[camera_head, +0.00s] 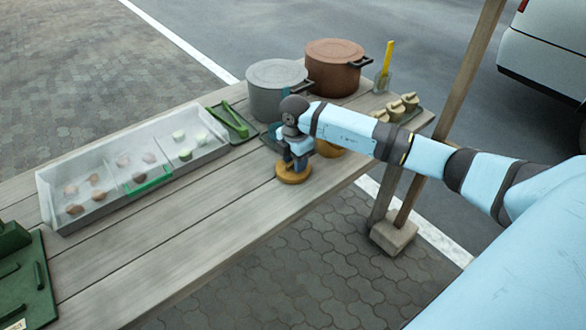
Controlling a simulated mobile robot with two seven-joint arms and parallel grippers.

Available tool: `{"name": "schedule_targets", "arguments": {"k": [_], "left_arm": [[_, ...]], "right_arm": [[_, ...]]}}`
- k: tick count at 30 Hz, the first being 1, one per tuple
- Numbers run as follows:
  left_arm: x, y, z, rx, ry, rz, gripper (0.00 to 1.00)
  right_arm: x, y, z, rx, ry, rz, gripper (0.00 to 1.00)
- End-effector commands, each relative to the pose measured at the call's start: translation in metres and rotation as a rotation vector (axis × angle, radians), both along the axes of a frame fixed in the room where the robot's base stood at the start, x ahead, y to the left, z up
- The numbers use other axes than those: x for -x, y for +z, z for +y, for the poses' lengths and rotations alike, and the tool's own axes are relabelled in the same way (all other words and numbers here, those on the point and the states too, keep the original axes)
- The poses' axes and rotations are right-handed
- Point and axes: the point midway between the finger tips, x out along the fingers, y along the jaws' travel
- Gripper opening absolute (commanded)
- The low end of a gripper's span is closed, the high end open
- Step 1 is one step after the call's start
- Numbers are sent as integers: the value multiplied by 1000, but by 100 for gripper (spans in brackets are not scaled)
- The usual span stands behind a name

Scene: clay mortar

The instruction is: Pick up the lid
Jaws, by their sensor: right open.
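A round orange-brown lid (290,178) lies on the wooden table near its front edge. My right gripper (294,163) points down directly over it, with the fingertips at or just above the lid's middle. The gripper is open; whether the fingers touch the lid is not clear. The gripper hides part of the lid's top. Another orange-brown rounded object (328,150) shows just behind, partly hidden by my right arm. My left gripper is not in view.
A grey pot (270,102) and a brown lidded pot (334,78) stand behind the gripper. A clear-covered tray (100,205) of food pieces and green tongs (228,120) lie left. A wooden post (452,110) stands right.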

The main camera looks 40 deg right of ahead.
Motion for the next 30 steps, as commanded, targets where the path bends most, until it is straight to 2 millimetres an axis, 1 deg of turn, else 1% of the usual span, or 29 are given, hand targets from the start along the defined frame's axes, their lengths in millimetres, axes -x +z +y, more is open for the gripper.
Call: {"name": "schedule_targets", "arguments": {"k": [3,5,6,9,23,26,28,30], "left_arm": [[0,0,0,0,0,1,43],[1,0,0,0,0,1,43],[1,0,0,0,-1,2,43],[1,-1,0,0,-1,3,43],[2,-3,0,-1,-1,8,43],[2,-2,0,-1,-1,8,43],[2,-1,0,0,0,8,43],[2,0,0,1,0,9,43]], "right_arm": [[0,1,0,0,0,0,44],[0,1,0,0,0,0,30],[0,1,0,0,0,0,21],[0,1,0,0,0,0,0],[0,4,0,0,0,0,0],[0,11,0,0,0,0,0],[0,18,0,-1,0,-1,0],[0,30,-1,1,0,-2,0]]}}
